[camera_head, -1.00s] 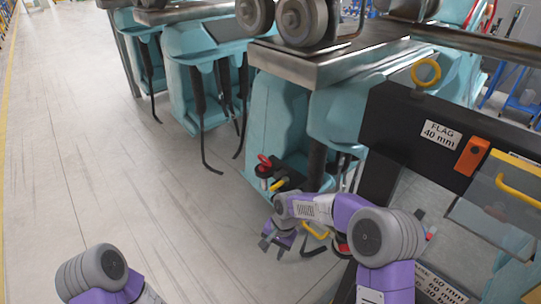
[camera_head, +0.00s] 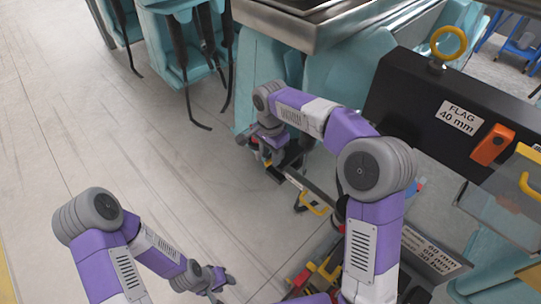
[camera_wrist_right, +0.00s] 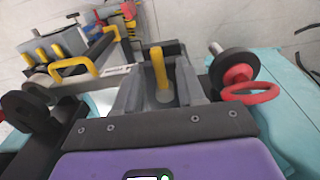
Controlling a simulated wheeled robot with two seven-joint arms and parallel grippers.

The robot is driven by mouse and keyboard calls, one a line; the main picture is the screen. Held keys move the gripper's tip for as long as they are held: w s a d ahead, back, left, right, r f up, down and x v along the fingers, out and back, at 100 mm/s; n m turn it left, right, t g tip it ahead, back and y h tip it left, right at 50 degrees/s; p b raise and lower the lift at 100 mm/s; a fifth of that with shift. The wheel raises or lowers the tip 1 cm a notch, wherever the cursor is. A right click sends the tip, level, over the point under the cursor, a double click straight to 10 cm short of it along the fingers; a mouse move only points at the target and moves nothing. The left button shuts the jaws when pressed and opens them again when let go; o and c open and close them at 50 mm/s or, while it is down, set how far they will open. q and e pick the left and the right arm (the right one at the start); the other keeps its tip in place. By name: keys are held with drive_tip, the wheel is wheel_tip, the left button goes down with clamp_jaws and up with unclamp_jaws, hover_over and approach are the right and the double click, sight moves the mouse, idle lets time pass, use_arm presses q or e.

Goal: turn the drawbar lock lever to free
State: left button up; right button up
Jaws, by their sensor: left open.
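The yellow lever (camera_wrist_right: 159,68), likely the drawbar lock lever, stands upright between the fingers of my right gripper (camera_wrist_right: 160,82) in the right wrist view. Gaps show on both sides of it, so the fingers look apart. In the head view my right gripper (camera_head: 270,157) is low beside the teal car, largely covering the lever. A red ring handle (camera_wrist_right: 250,93) sits to the right of the fingers. The drawbar (camera_head: 318,190) runs from there toward the black panel. My left gripper (camera_head: 217,282) is open and empty, low over the floor.
A yellow bail handle (camera_head: 312,206) stands by the drawbar. The black panel (camera_head: 445,92) with a "FLAG 40 mm" label stands at right, with an orange block (camera_head: 492,145). Teal car parts (camera_head: 262,75) rise behind. The floor (camera_head: 110,150) at left is clear.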

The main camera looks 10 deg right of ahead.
drive_tip(key=shift+f, duration=0.35)
drive_tip(key=shift+s, duration=0.15)
drive_tip(key=shift+f, duration=0.1)
drive_tip(key=shift+c, duration=0.4)
clamp_jaws()
